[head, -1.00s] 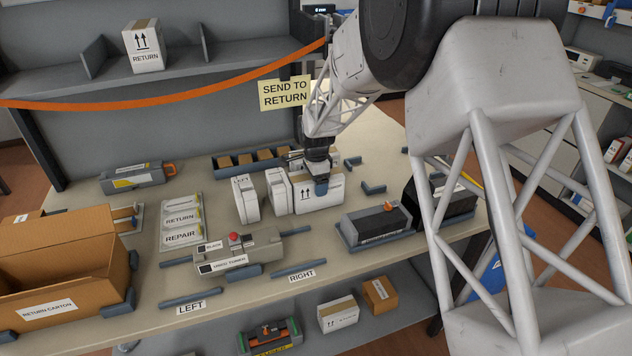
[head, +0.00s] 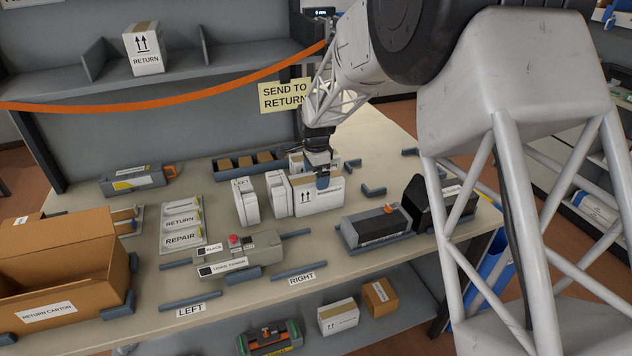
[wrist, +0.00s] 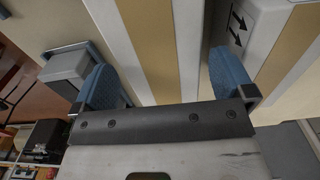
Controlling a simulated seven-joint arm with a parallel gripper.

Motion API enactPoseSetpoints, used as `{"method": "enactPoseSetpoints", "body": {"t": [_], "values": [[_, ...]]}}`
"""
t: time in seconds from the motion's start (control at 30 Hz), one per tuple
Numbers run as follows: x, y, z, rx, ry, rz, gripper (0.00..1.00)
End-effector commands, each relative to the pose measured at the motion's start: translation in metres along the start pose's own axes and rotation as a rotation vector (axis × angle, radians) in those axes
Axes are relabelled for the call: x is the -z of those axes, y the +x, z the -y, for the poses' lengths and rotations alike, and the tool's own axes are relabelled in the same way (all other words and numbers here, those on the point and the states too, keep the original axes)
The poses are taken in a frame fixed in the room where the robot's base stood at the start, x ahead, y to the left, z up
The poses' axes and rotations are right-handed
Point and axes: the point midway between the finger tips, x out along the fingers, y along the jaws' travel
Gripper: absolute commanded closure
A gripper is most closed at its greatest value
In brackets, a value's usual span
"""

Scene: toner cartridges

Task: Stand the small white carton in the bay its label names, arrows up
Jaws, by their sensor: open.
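A white carton (head: 316,199) with tan tape and two up arrows stands on the bench; its label is too small to read. My gripper (head: 322,181) is over it, open. In the wrist view my gripper (wrist: 167,80) has its blue fingers apart, with a tan-taped white carton (wrist: 188,45) between and below them. I cannot tell whether they touch it. Another white carton (wrist: 262,28) with arrows lies beside the right finger. A white carton (head: 144,52) on the upper shelf, between dividers, shows up arrows and RETURN. A note (head: 285,96) reads SEND TO RETURN.
Narrow white units (head: 246,204) stand left of the carton. A grey toner unit (head: 240,256), a black-topped unit (head: 377,227) and an open brown RETURN CARTON box (head: 60,265) sit around. An orange strap (head: 170,100) crosses the upper shelf front. Blue rails (head: 292,273) edge the bench.

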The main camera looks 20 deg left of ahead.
Motion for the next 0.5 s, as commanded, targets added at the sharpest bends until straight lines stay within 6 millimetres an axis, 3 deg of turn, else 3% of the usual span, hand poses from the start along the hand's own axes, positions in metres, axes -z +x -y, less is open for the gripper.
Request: {"method": "enactPoseSetpoints", "body": {"t": [0.3,0.5], "values": [[0.000,-0.052,0.000,0.001,0.000,0.000,0.00],[0.000,-0.072,0.000,0.001,0.000,0.000,0.00]]}}
